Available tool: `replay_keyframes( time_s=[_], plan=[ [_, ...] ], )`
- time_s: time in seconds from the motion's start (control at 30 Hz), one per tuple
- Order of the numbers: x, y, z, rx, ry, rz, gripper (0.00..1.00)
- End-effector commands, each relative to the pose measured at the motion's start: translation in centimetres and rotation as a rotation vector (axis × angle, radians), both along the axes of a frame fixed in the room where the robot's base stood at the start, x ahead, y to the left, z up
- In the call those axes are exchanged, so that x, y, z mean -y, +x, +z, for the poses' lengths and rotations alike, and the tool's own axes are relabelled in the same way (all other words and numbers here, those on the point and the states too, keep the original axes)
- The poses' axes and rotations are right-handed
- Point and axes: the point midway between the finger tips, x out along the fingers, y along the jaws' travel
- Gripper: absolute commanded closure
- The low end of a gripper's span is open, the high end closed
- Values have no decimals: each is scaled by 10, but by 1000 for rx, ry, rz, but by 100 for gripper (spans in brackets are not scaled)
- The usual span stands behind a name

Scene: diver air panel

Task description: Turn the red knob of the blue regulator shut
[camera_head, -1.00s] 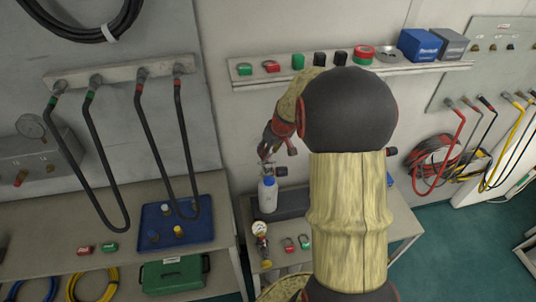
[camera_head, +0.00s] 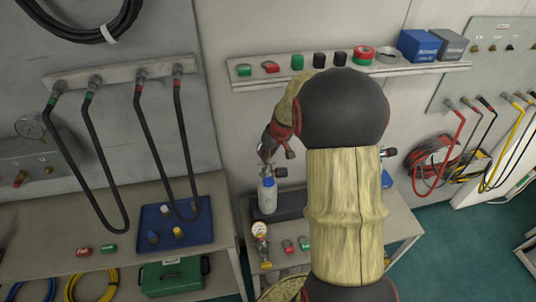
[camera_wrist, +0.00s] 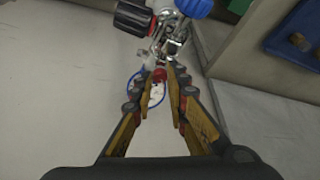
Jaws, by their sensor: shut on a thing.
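My gripper (camera_wrist: 160,80) has its two fingers closing on a small red knob (camera_wrist: 159,75) in the wrist view. The knob sits below a chrome valve body (camera_wrist: 170,38) with a black knob with a red ring (camera_wrist: 134,18) and a blue round part (camera_wrist: 193,7). I cannot tell whether that blue part belongs to the blue regulator. A thin blue loop (camera_wrist: 138,82) hangs beside the fingers. In the head view, the valve is above a white bottle with a blue top (camera_head: 267,195), and my wrist and arm partly hide the area.
A wall shelf (camera_head: 440,68) with several coloured parts runs above. A gauge (camera_head: 259,230) and red and green clips stand on the bench (camera_head: 283,262) in front. A blue tray (camera_head: 160,238) lies on the left bench.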

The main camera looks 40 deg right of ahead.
Motion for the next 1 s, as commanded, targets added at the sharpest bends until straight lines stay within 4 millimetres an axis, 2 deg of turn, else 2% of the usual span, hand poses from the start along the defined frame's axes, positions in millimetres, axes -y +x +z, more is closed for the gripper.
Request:
replay_keyframes(
  time_s=[0.1,0.53,1.0],
  plan=[
    [0,0,0,0,0,0,100],
    [-1,0,1,-2,1,-23,100],
    [-5,1,4,-4,1,-254,100]
  ],
)
